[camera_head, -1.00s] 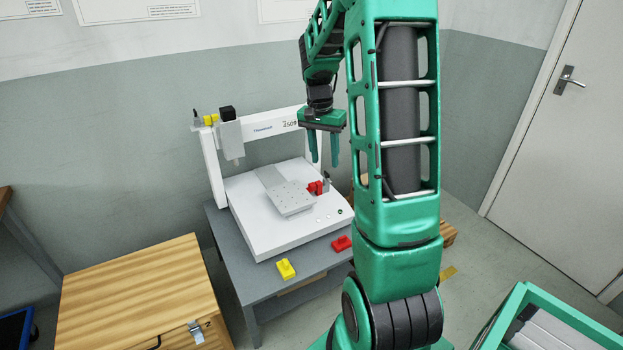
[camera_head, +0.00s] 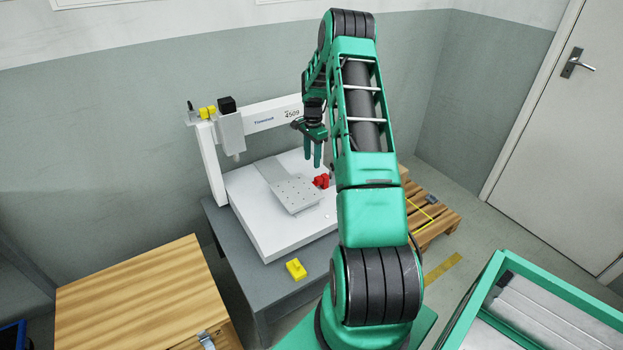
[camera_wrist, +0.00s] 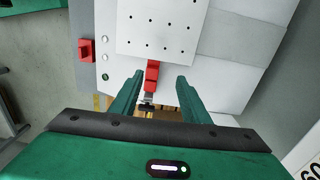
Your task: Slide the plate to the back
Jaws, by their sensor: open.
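The plate (camera_head: 290,190) is a flat grey metal sheet with small holes. It lies on the white bed of the gantry machine, toward the front of its grey slide track; it also shows at the top of the wrist view (camera_wrist: 158,35). A red block (camera_head: 321,181) sits at the plate's right edge, and in the wrist view the red block (camera_wrist: 152,76) lies between my fingertips in the picture. My gripper (camera_head: 312,158) is open and points down above the bed, right of the plate. In the wrist view my gripper (camera_wrist: 158,80) holds nothing. Whether a finger touches the block cannot be told.
The gantry beam (camera_head: 270,117) with a screwdriver head (camera_head: 229,132) spans the bed's back. A red block with a button (camera_wrist: 87,49) shows in the wrist view. A wooden box (camera_head: 140,290) stands left, a pallet (camera_head: 430,218) right.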

